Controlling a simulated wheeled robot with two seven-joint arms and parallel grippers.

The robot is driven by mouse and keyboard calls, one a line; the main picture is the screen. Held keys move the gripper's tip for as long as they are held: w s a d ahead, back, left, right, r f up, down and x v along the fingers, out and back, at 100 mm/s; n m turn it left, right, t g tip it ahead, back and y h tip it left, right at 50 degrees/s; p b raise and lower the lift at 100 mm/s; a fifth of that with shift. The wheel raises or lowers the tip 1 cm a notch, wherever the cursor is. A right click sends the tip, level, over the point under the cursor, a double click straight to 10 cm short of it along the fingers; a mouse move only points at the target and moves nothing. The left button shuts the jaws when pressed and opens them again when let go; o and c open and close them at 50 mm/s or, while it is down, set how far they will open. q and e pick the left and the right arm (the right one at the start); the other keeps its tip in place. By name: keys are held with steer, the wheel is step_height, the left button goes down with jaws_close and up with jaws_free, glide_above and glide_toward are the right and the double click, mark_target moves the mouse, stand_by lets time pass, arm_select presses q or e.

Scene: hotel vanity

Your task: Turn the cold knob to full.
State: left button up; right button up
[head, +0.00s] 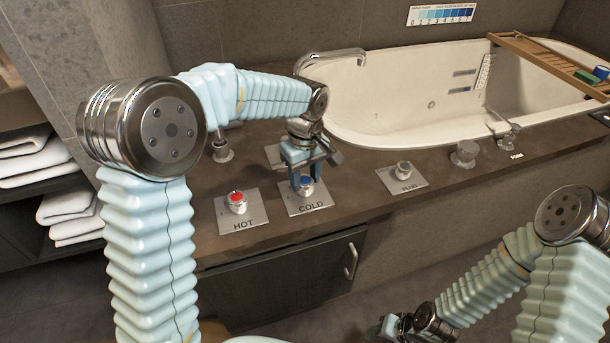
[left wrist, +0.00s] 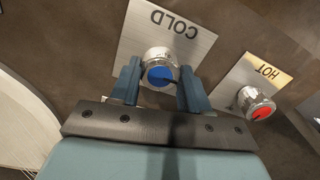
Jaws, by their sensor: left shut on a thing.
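The cold knob (head: 306,186) is silver with a blue cap and stands on a plate marked COLD (head: 322,202). In the left wrist view the blue cap (left wrist: 161,76) shows between the fingers, with a dark mark on it. My left gripper (head: 304,181) comes down on the knob from above and is shut on it, one finger on each side (left wrist: 160,87). The gripper hides part of the knob in the head view. My right gripper (head: 392,325) is low at the bottom of the head view, away from the counter; its fingers are too unclear to read.
The hot knob (head: 237,202), with a red cap, is just left of the cold plate. A plug knob (head: 403,170) is to the right. The white bathtub (head: 385,110) with a spout (head: 335,55) lies behind. Folded towels (head: 68,205) sit on a shelf at left.

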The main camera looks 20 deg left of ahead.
mark_target(305, 180)
arm_select(q)
steer(key=o, duration=1.1)
steer(key=shift+c, duration=0.2)
step_height(305, 180, up, 14)
steer(key=p, duration=0.1)
steer(key=shift+f, duration=0.1)
